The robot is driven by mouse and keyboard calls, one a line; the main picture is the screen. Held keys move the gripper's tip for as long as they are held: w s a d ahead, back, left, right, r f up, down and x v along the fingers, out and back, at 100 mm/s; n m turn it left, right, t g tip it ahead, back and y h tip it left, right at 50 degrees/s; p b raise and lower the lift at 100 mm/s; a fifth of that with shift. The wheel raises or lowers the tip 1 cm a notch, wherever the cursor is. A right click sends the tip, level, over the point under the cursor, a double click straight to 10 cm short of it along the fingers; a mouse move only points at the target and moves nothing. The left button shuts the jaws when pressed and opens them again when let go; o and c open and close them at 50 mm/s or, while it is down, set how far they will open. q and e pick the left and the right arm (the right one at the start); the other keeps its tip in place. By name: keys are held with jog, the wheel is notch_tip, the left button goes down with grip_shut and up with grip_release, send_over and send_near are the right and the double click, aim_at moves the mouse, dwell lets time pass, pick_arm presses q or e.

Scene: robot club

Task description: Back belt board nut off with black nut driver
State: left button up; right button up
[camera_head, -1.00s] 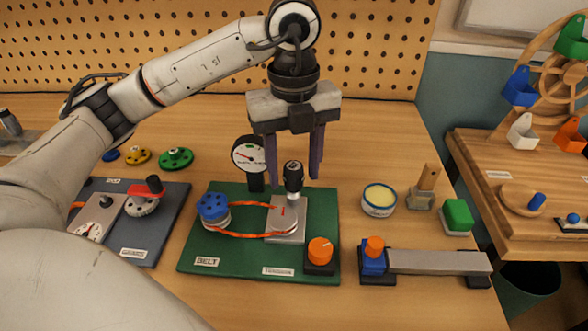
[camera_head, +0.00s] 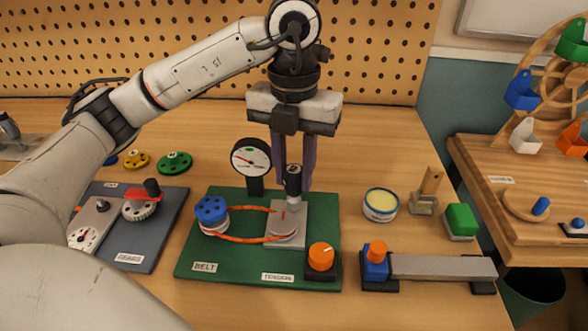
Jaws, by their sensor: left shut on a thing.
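The green belt board (camera_head: 200,255) lies on the table with a blue pulley (camera_head: 211,211), an orange belt (camera_head: 243,238) and a grey metal plate (camera_head: 284,247). The black nut driver (camera_head: 293,186) stands upright over the upper part of the plate. My left gripper (camera_head: 303,182) points down from above and is shut on the nut driver. The nut is hidden beneath the driver, so I cannot tell whether they are joined. My right gripper is not in view.
An orange knob (camera_head: 321,257) sits at the board's front right. The gears board (camera_head: 140,245) lies left. A tin (camera_head: 380,205), a brush (camera_head: 428,190) and a grey bar (camera_head: 440,268) are right.

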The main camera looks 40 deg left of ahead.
pick_arm(q)
jog(key=n+p, duration=0.1)
jog(key=n, duration=0.3)
jog(key=shift+r+n, duration=0.1)
jog(key=shift+n, duration=0.2)
jog(key=n+p, duration=0.1)
jog(key=n, duration=0.3)
jog(key=shift+p, duration=0.4)
jog(key=o, duration=0.8)
jog(key=shift+n, duration=0.3)
jog(key=o, duration=0.6)
jog(key=shift+r+p, duration=2.05)
jog(key=shift+r, duration=0.65)
